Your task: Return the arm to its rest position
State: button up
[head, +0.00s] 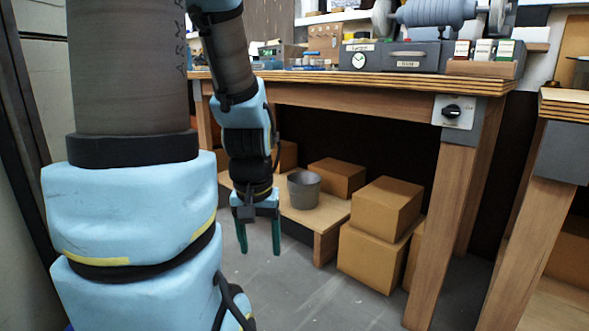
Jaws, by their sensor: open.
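My gripper (259,236) hangs below my arm in the head view, pointing down, in front of the workbench and its lower shelf. Its two green fingers are apart, with nothing visible between them. My arm is folded downward, with its large lower links filling the left of the view. The gripper is well below the bench top, and I see floor and shelf edge behind it.
The wooden workbench (405,97) carries tools, a grey box and a grinder (435,13). A switch (452,111) is on its front leg. A grey bucket (304,190) stands on the low shelf (322,218). Cardboard boxes (385,208) stand beside it. Grey floor (310,295) in front is clear.

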notch_tip(320, 180, up, 36)
jog(key=p, duration=3.4)
jog(key=shift+w+d, duration=0.1)
jog(key=shift+c, duration=0.3)
